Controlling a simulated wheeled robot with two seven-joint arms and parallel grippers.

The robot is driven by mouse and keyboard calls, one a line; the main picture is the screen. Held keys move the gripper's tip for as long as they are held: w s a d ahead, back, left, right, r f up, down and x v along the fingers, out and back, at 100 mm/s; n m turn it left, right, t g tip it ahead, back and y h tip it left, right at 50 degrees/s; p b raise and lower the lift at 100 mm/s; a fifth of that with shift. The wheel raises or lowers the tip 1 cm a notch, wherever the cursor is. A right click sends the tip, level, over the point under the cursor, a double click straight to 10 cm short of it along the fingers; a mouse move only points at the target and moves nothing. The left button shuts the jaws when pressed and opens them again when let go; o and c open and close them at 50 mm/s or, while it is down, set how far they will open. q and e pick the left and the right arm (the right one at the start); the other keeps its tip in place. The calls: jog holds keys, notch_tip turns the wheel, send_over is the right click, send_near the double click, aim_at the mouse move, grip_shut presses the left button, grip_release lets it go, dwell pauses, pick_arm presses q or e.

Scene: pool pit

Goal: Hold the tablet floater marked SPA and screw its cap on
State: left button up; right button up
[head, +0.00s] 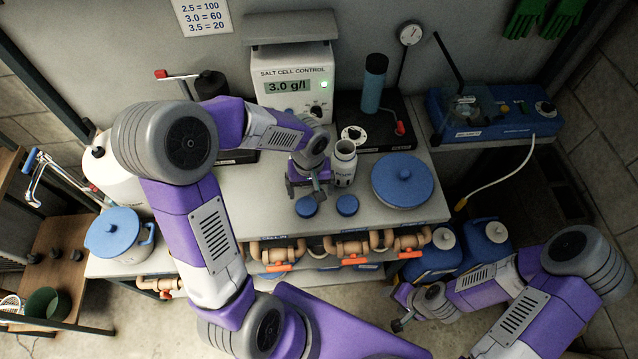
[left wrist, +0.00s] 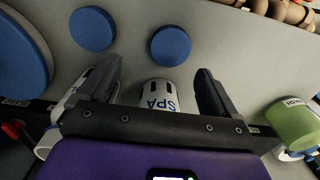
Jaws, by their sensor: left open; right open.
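The floater marked SPA (left wrist: 161,96) is white and shows in the left wrist view between the spread fingers of my left gripper (left wrist: 160,78). The gripper's crossbar hides part of it. In the head view my left gripper (head: 306,185) is low over the bench and covers that floater. A second white floater (head: 343,163), seemingly marked POOL, stands upright and uncapped just to the right. Two round blue caps, a left one (head: 306,207) and a right one (head: 347,205), lie on the bench in front. My right gripper (head: 405,305) is open and empty, in front of the bench.
Behind are the salt cell control (head: 292,85) and a black stand with a blue cylinder (head: 374,85). A green container (left wrist: 292,126) shows at the wrist view's right. Pipes with orange valves (head: 277,254) run below the bench's front edge.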

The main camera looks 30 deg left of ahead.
aim_at(306, 206)
pick_arm(q)
jog(key=shift+a+r, duration=0.15)
jog(key=shift+r, duration=0.15)
jog(key=shift+s+r, duration=0.2)
jog(key=shift+s, duration=0.65)
jog(key=shift+w+f, duration=0.2)
jog(key=shift+f, duration=1.15)
pick_arm(e)
jog(key=shift+s, duration=0.6)
pick_arm(q)
jog(key=f, duration=0.1)
jog(key=f+b, duration=0.1)
jog(key=f, duration=0.3)
jog(key=shift+a+f, duration=0.1)
jog(key=shift+a, duration=0.25)
pick_arm(e)
jog(key=shift+f, duration=0.45)
